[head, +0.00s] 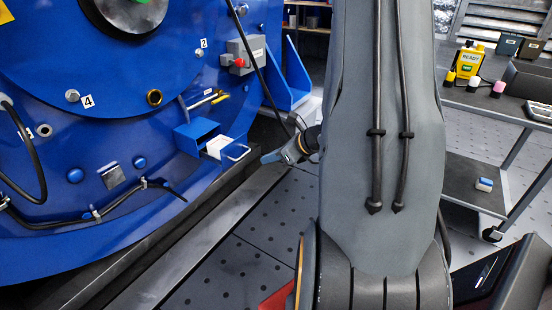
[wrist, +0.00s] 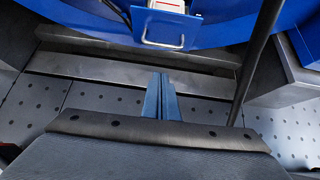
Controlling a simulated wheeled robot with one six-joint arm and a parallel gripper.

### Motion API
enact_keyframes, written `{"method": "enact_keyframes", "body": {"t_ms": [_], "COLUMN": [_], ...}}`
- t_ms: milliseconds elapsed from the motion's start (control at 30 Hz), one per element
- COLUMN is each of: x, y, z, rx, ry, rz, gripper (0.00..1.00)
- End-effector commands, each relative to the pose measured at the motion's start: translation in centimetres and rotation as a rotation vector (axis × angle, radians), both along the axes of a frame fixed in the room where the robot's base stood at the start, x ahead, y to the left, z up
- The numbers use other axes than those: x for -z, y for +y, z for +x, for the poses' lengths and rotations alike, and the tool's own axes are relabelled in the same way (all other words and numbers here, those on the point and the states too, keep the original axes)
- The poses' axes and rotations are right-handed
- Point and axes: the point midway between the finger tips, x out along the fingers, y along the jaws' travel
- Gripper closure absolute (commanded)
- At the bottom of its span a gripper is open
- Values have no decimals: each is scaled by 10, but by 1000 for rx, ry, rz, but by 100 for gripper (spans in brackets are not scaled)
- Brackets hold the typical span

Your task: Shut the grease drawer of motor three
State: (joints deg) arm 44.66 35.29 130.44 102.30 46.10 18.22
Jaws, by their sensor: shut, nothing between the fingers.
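The grease drawer (head: 229,143) sticks out of a blue housing (head: 195,133) low on the blue motor. A pale wire handle (head: 236,153) is on its front, and something white lies inside. In the wrist view the drawer front (wrist: 152,30) is at the top, with its handle (wrist: 163,44) below the white content. My gripper (head: 266,158) is shut and empty, its blue fingers pointing toward the drawer from the right. In the wrist view the fingertips (wrist: 160,78) are together, apart from the handle. No motor number three label is readable.
A black cable (head: 262,70) hangs right of the drawer and shows as a dark bar in the wrist view (wrist: 257,60). A grey box with a red button (head: 239,62) is above. A dark ledge runs below the motor. A cart (head: 490,100) stands at right.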

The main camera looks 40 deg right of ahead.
Motion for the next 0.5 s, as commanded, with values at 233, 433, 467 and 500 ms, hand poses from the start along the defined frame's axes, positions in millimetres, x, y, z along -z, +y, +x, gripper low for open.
{"method": "enact_keyframes", "body": {"t_ms": [233, 433, 467, 500], "x": [21, 16, 15, 15], "y": [15, 22, 23, 23], "z": [37, 56, 58, 59], "rx": [-6, -4, -3, -3], "ry": [-2, -1, -1, -1], "rz": [-4, -2, -2, -2], "gripper": [100, 100, 100, 100]}}
